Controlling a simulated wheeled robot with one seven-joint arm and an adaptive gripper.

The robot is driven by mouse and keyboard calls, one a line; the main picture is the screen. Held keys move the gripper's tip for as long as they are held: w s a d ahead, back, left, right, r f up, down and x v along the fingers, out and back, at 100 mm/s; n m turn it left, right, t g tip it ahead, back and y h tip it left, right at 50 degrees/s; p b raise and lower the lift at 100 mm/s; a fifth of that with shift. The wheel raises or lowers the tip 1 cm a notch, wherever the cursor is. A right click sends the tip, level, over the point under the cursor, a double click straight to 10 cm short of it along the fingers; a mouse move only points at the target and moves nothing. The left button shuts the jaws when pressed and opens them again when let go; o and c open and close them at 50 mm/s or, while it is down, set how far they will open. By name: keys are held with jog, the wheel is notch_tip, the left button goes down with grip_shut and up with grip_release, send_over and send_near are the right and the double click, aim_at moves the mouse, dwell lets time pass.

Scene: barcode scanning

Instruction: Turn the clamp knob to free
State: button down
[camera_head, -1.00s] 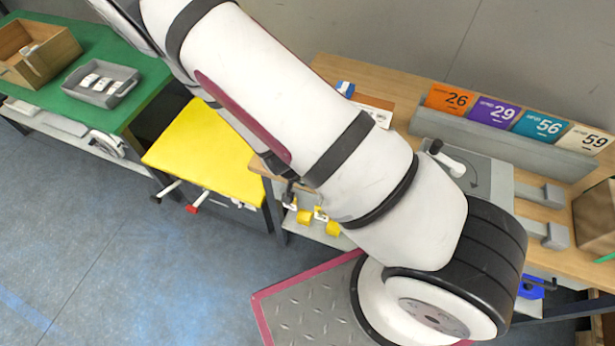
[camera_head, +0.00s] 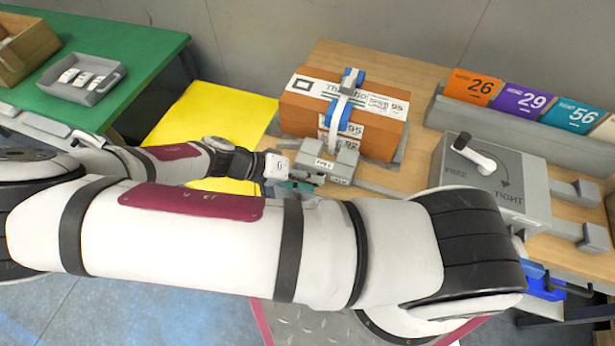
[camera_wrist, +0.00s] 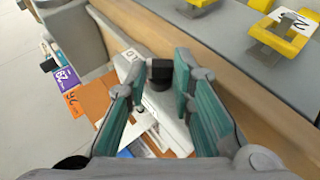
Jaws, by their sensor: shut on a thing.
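The clamp knob (camera_head: 474,153) is a lever with a black end and a white arm on top of a grey clamp box (camera_head: 513,172). The box is marked FREE at left and TIGHT at right, with a curved arrow. The white arm slants down to the right. My gripper (camera_head: 292,183) is well left of this knob, beside a grey labelled block at the brown carton's front. In the wrist view its teal fingers (camera_wrist: 163,90) are around a light grey piece (camera_wrist: 167,112) with a black end. What that piece belongs to is unclear.
The brown carton (camera_head: 295,112) with a blue-and-white strap stands on the wooden table. Numbered cards (camera_head: 525,101) line a grey rail behind the clamp box. A yellow surface (camera_head: 215,110) and a green table (camera_head: 140,52) lie left. My forearm crosses the front.

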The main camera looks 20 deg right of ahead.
jog(key=shift+w+f+g+h+b, duration=0.2)
jog(key=shift+f+g+h+b, duration=0.15)
jog(key=shift+h+b, duration=0.3)
jog(key=shift+r, duration=0.1)
jog(key=c, duration=1.4)
grip_release()
jog(key=shift+s, duration=0.1)
jog(key=t+y+p, duration=0.2)
jog(key=p, duration=0.1)
jog(key=s+d+r+m+t+y+p, duration=0.1)
jog(key=t+y+p, duration=0.1)
jog(key=y+p, duration=0.1)
jog(key=s+m+t+y+p, duration=0.1)
jog(key=t+y+p, duration=0.2)
jog(key=p, duration=0.1)
jog(key=shift+d+r+y+p, duration=0.25)
jog(key=shift+d+p, duration=0.1)
jog(key=shift+p, duration=0.05)
